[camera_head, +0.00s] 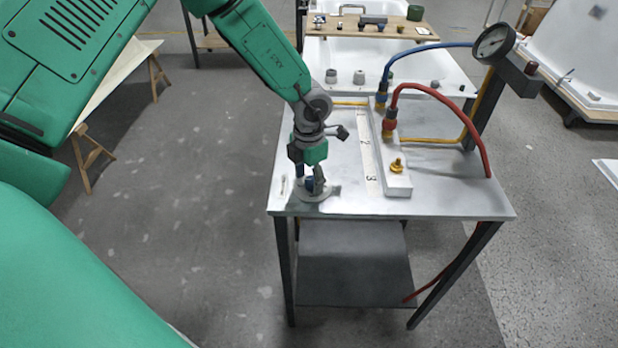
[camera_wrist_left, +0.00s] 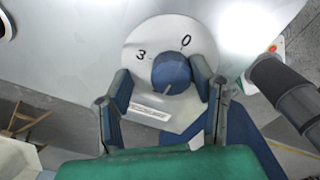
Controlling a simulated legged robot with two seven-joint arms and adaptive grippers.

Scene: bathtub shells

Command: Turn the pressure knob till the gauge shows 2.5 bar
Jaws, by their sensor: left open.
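The blue pressure knob (camera_wrist_left: 172,70) sits on a round white dial plate (camera_wrist_left: 140,62) marked 3 and 0. A pale line on the knob points toward the bottom of the wrist view, away from both numbers. My left gripper (camera_wrist_left: 161,84) is open with its fingers on either side of the knob. The right-hand finger is close against it; a gap shows at the left-hand one. In the head view, my left gripper (camera_head: 311,172) is over the dial plate at the table's front left corner and mostly hides the knob. The gauge (camera_head: 494,43) is at upper right; its reading is too small to tell.
The metal-topped table (camera_head: 440,192) carries a manifold block (camera_head: 397,180) with a brass fitting, blue hose (camera_head: 425,47) and red hose (camera_head: 455,103), right of my gripper. A numbered strip (camera_head: 368,165) lies between. Bathtub shells stand behind. Floor left of the table is clear.

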